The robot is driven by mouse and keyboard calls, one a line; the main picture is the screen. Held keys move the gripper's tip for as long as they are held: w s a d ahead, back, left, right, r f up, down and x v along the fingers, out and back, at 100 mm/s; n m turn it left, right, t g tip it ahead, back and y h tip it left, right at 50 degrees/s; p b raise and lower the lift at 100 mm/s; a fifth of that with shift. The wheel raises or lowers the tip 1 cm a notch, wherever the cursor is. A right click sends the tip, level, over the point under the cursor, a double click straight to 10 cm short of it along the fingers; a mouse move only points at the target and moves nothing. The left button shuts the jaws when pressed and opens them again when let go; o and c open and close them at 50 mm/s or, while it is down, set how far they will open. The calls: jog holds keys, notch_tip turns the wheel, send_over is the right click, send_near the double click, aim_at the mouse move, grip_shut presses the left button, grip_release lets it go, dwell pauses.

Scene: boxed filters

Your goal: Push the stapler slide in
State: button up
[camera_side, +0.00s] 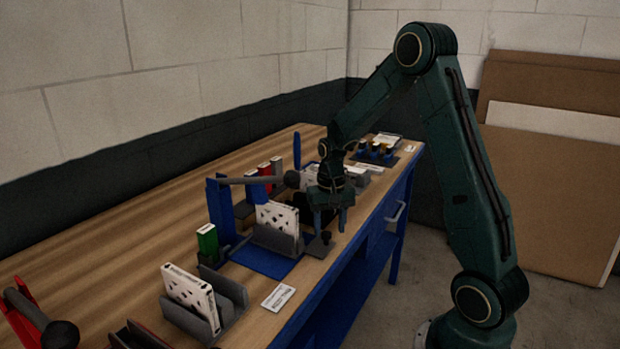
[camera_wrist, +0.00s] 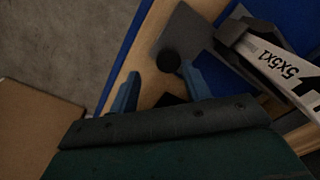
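The stapler has a blue upright post (camera_side: 220,205), a lever with a dark ball end (camera_side: 292,179) and a blue base (camera_side: 262,262). Its grey slide (camera_side: 318,246) sticks out on the right, toward the bench's front edge; it also shows in the wrist view (camera_wrist: 190,35) with a black knob (camera_wrist: 168,61). A patterned white box (camera_side: 277,220) stands in the grey holder on the stapler; its printed edge shows in the wrist view (camera_wrist: 275,62). My gripper (camera_side: 331,215) is open and empty, pointing down above the slide's outer end. In the wrist view its blue fingertips (camera_wrist: 160,83) are apart, with the knob nearer the right one; contact cannot be told.
A second grey holder (camera_side: 238,292) with a white box (camera_side: 190,292) stands at the front left. A green box (camera_side: 207,242) stands beside the post. A white card (camera_side: 278,297) lies near the wooden bench's front edge.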

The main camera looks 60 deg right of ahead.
jog(key=shift+d+r, duration=0.1)
jog(key=shift+d, duration=1.1)
notch_tip(320, 180, up, 14)
jog(key=s+a+r+n+t, duration=0.25)
jog(key=s+a, duration=0.25)
jog(key=a, duration=0.3)
jog(key=s+a+r+n+t, duration=0.1)
jog(key=s+a+r+n, duration=0.25)
jog(key=a, duration=0.35)
jog(key=s+a+f+n+t, duration=0.1)
jog(key=s+a+n+t, duration=0.1)
jog(key=s+a, duration=0.4)
jog(key=shift+s+a+f+n, duration=0.2)
jog(key=shift+s+n, duration=0.3)
jog(key=shift+s, duration=1.15)
